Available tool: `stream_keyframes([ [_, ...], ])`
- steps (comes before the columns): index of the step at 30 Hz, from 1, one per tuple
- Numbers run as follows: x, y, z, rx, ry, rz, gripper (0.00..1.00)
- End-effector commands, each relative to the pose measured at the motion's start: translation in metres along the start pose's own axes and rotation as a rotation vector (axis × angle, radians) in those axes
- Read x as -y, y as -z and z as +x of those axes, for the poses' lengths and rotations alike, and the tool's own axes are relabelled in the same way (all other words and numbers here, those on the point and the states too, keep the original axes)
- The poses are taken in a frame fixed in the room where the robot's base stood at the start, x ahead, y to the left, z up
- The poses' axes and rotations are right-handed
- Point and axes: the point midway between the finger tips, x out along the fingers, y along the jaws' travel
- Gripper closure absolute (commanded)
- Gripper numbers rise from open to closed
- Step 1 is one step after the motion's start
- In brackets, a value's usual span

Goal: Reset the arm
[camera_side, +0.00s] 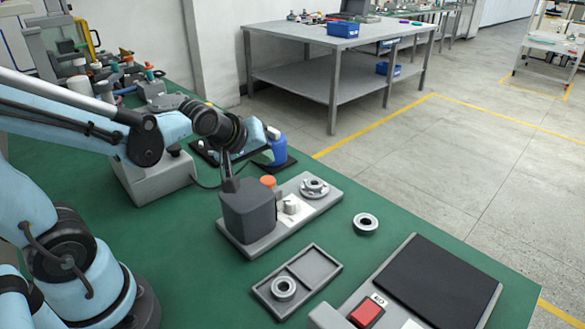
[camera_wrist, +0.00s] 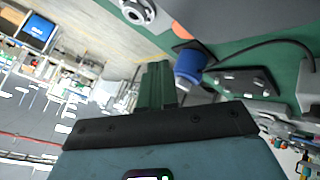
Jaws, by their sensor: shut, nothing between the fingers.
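My arm reaches in from the left in the side view, with its wrist raised over the far part of the green table. A metal ring (camera_side: 366,224) lies on the table right of the fixture.
A two-part tray (camera_side: 318,263) holds another ring (camera_side: 284,288) at the front. A red button (camera_side: 366,312) and black pad (camera_side: 436,281) are at front right. A blue container (camera_side: 275,152) stands near the wrist. Clutter fills the back left. Green table (camera_side: 190,265) is bare left of the tray.

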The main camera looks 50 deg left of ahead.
Motion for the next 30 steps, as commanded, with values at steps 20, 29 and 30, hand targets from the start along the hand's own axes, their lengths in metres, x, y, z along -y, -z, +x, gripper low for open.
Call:
stream_keyframes([
  [20,0.014,-0.061,-0.071,0.212,-0.059,0.889,1.00],
  [29,0.013,-0.059,-0.071,0.216,-0.054,0.876,1.00],
  [30,0.013,-0.057,-0.071,0.221,-0.048,0.860,1.00],
])
